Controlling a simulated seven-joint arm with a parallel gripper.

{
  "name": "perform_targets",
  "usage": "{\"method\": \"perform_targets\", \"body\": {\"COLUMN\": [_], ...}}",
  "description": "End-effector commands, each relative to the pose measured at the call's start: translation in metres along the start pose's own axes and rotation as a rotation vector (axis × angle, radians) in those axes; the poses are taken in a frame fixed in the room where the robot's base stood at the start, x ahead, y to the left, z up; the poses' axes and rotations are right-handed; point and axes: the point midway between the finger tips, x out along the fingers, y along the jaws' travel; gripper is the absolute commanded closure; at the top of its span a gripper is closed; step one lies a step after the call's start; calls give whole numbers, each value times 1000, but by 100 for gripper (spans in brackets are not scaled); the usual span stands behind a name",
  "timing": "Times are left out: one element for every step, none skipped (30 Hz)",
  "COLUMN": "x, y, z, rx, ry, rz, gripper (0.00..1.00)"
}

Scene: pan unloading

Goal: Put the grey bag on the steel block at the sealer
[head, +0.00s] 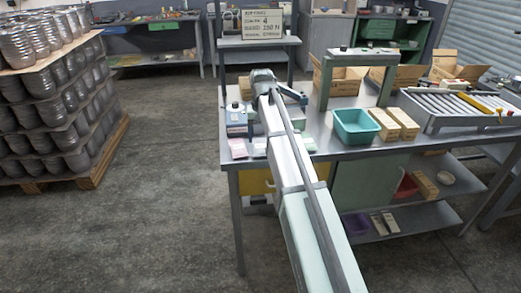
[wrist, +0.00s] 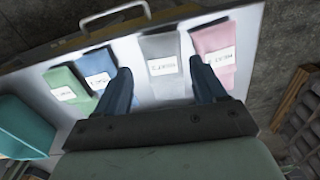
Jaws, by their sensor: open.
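In the wrist view the grey bag (wrist: 165,50) lies flat on the table with a white label, between a blue bag (wrist: 98,62) and a pink bag (wrist: 215,38). A green bag (wrist: 62,78) lies left of the blue one. My gripper (wrist: 160,68) is open and empty. Its two dark fingers appear on either side of the grey bag's lower part; the height above it is unclear. In the head view my arm hides the gripper and the grey bag. I cannot make out the steel block or sealer for certain.
A teal tub (head: 356,127) and small cartons (head: 394,124) stand right of my arm, near a green frame (head: 360,54). A roller conveyor (head: 452,106) is at the right. Stacked cans (head: 38,110) stand on a pallet at left.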

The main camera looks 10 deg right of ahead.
Motion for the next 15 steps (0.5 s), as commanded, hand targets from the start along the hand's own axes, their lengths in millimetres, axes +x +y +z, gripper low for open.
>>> {"method": "perform_targets", "body": {"x": [3, 4, 6, 6, 7, 8, 10, 11, 14, 17, 20, 25, 28, 32, 38], "y": [0, 0, 0, 0, 0, 0, 0, 0, 0, 0, -1, -1, -1, -1, -2], "z": [0, 0, 0, 0, 0, 0, 1, 1, 2, 3, 4, 5, 5, 6, 7], "rx": [0, 0, 0, 0, 0, 0, 0, 0, 0, 0, 0, 0, 0, 0, 0], "ry": [0, 0, 1, 1, 1, 1, 1, 0, 0, -1, -1, -1, -1, -1, -1], "rz": [0, 0, 0, 0, 0, 0, 0, 0, 0, 0, 0, 0, 0, 0, 0], "gripper": [30, 30, 30, 30, 30, 30, 30, 30, 30, 30, 30, 30, 30, 30, 30]}}
